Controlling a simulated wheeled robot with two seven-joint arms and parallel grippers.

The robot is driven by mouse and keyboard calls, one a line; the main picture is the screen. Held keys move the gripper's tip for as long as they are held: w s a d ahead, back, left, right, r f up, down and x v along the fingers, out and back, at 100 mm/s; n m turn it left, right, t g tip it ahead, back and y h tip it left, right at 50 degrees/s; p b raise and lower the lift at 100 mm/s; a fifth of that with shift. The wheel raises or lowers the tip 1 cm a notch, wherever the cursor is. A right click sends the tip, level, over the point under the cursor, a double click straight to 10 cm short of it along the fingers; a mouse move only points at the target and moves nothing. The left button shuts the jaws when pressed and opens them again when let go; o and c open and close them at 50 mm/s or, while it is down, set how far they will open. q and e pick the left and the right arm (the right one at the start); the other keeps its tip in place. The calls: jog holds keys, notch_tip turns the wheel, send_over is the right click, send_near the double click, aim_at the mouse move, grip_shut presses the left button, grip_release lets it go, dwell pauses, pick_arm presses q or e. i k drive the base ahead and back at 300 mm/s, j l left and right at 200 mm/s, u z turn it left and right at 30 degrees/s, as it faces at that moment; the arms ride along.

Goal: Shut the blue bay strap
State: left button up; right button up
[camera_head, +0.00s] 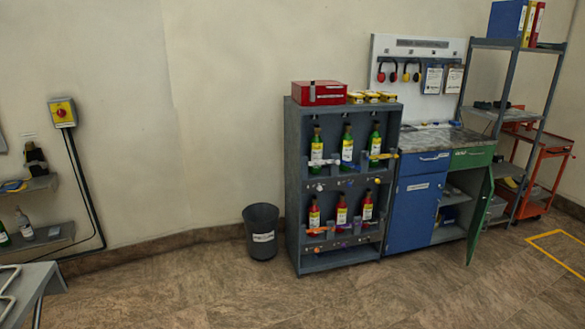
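A dark grey rack (293,180) stands against the wall with two rows of bays. The upper row holds three green bottles with pale labels (316,150). The lower row holds three red bottles (314,216). Small coloured straps cross the bays. A bluish strap (346,168) shows at upper middle, and a purple-blue one at lower middle (342,226). They are too small to tell which is the blue bay's or whether each is shut. Neither gripper is in view.
A dark bin (262,232) stands left of the rack. A blue cabinet (414,212) stands on its right, with a green door (481,215) swung open into the floor space. A grey table corner (42,283) is at lower left. The floor before the rack is clear.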

aim_at(347, 163)
jog(key=i+j+z, duration=0.2)
jog(key=i, duration=0.2)
jog(key=i+z, duration=0.25)
jog(key=i, duration=0.15)
jog(key=i+j+z, duration=0.2)
jog(key=i, duration=0.2)
